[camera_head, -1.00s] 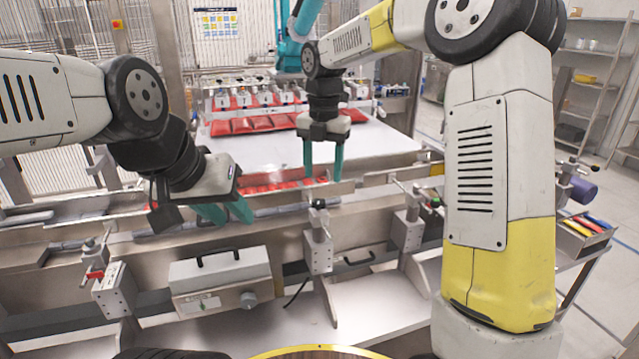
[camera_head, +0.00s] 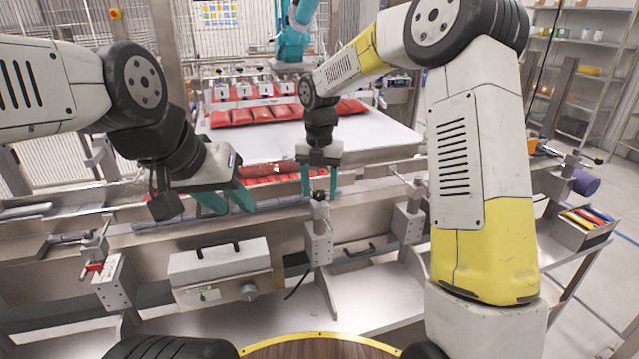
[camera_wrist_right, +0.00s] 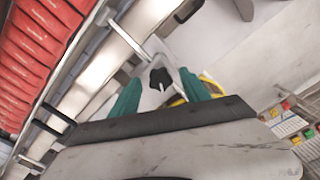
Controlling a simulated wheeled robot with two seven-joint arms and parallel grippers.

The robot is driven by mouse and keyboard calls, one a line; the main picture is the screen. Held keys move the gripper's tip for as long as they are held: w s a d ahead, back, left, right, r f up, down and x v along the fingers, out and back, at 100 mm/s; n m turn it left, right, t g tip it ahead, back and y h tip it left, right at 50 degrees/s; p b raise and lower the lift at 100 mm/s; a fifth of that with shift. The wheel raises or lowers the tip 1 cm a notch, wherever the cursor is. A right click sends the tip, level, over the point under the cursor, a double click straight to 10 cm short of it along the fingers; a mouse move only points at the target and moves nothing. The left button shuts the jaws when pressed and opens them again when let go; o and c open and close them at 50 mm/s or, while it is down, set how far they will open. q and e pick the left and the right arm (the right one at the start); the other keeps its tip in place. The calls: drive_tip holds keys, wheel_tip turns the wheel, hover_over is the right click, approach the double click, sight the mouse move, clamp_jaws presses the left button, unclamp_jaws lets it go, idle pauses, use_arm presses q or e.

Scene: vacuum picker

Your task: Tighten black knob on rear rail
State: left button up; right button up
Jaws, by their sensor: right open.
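A black knob (camera_head: 319,196) sits on top of a grey clamp block (camera_head: 318,243) on the metal rail (camera_head: 380,196). The right wrist view also shows the black knob (camera_wrist_right: 160,78), star-shaped, between the teal fingers and a little beyond them. My right gripper (camera_head: 319,192) points down with its fingers apart, one on each side of the knob; I cannot tell whether either finger touches it. My left gripper (camera_head: 232,205) is over the rail to the left, its teal fingers apart with nothing visible between them.
Other clamp blocks stand left (camera_head: 108,281) and right (camera_head: 409,222). A grey box with handles (camera_head: 219,262) hangs in front.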

clamp_jaws()
